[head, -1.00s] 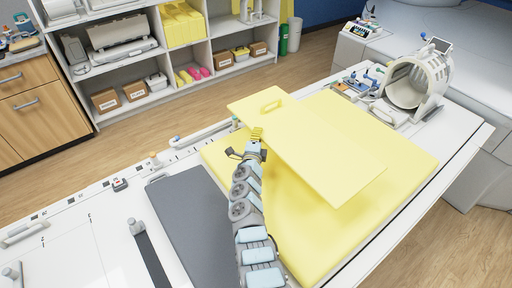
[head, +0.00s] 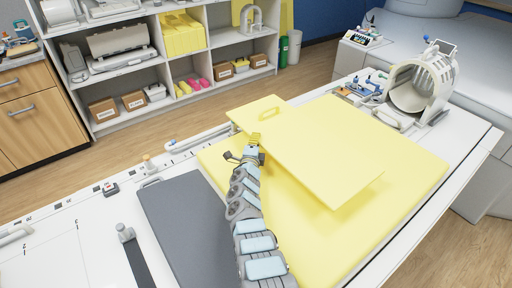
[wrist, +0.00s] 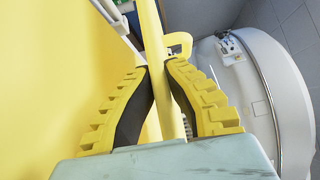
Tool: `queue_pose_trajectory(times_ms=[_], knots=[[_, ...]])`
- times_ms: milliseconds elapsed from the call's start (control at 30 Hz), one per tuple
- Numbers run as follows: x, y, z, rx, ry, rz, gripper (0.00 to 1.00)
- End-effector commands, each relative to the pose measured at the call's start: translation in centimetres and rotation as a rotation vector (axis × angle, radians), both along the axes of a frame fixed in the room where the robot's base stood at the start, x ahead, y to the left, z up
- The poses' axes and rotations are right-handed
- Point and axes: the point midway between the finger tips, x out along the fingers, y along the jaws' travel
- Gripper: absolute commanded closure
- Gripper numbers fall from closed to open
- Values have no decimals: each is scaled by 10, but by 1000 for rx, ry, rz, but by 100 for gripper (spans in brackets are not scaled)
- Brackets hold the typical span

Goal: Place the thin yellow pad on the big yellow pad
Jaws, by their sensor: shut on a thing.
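The thin yellow pad (head: 310,150) is a flat board with a handle slot near its far left end. My gripper (head: 254,140) is shut on its left edge. In the wrist view my gripper's yellow ribbed fingers (wrist: 160,72) close on the thin pad (wrist: 152,35), seen edge-on. The big yellow pad (head: 400,150) lies flat on the white table, under and beyond the thin pad. The thin pad is over the big pad, with its handle end reaching past the big pad's far left edge. A shadow shows below it; I cannot tell whether any part touches.
A dark grey pad (head: 190,225) lies left of the big pad. A white open coil (head: 422,85) and small items stand at the table's far right end. Shelves (head: 130,110) line the back wall. The white table (head: 60,240) is partly clear at left.

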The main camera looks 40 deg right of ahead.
Motion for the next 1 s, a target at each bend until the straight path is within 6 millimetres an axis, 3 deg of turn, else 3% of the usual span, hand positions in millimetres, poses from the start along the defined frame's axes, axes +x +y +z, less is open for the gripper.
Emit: queue_pose_trajectory(times_ms=[33,133,500,1000], knots=[[0,0,-13,0,2,0,100],[0,-1,-22,-2,-1,-1,100],[0,0,-22,-4,-2,0,100],[-1,0,-39,0,3,0,100]])
